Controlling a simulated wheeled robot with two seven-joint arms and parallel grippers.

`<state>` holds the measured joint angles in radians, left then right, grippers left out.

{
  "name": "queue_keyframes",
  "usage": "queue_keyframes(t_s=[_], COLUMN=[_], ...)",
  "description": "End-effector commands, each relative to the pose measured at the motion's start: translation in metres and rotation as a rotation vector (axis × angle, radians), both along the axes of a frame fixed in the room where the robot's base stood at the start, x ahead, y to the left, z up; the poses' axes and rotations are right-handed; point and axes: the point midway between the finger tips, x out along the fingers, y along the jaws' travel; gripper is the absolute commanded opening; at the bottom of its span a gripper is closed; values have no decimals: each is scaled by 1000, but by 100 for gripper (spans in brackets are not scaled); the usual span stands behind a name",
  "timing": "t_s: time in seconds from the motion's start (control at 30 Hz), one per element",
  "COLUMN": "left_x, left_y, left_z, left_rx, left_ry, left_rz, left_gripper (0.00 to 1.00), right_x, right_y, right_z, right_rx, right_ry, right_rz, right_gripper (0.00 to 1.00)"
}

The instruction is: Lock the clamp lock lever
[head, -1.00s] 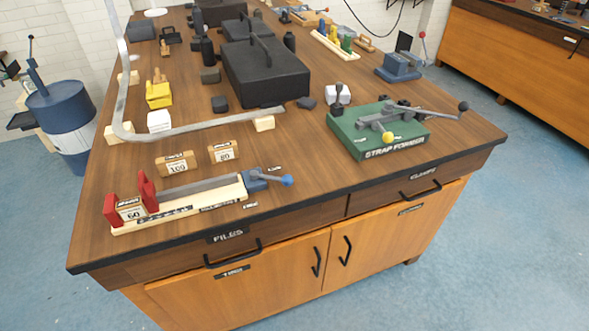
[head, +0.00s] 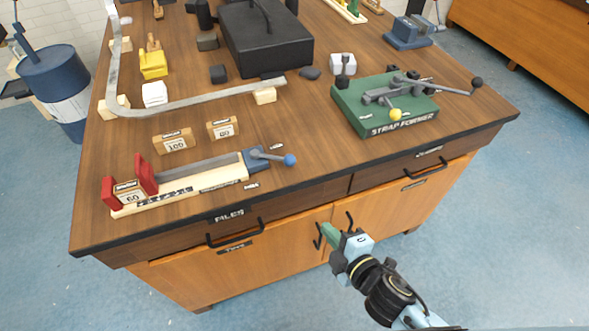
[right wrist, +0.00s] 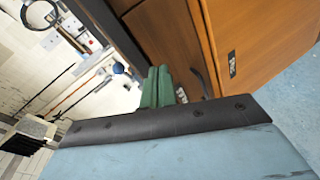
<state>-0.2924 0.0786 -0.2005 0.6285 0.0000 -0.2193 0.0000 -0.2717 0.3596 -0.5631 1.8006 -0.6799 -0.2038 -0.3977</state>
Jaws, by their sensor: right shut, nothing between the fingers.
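The clamp (head: 195,180) lies near the table's front left edge, with red jaws at its left end around a wooden block marked 60 (head: 130,193). At its right end is a blue-grey lock lever (head: 265,154) with a blue ball knob (head: 290,160), pointing right, nearly flat. In the right wrist view the blue knob (right wrist: 118,68) shows beyond the fingers. My right gripper (head: 327,232) has green fingers, shut and empty, in front of the cabinet doors, below and right of the knob, clear of the lever. In the right wrist view the fingers (right wrist: 157,86) lie together. My left gripper is out of view.
A green strap former (head: 385,103) with a long lever stands at the table's right. Wooden blocks marked 100 (head: 174,141) and 80 (head: 222,128) sit behind the clamp. A bent metal strap (head: 195,101) lies farther back. Drawer handles (head: 235,235) stick out at the front.

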Motion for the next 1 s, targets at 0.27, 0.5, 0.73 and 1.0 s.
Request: queue_keyframes(t_s=[0.27,0.5,0.73,1.0], left_x=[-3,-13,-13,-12], left_y=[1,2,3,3], left_z=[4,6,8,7], left_rx=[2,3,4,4], left_ry=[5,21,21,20], left_rz=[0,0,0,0], left_gripper=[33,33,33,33], right_x=[-7,16,59,100], right_y=[34,49,75,81], right_z=[91,93,86,76], right_rx=[-51,-52,-52,-55], right_ry=[-240,-254,-252,-248], right_rz=[127,131,129,130], right_gripper=[0,0,0,0])
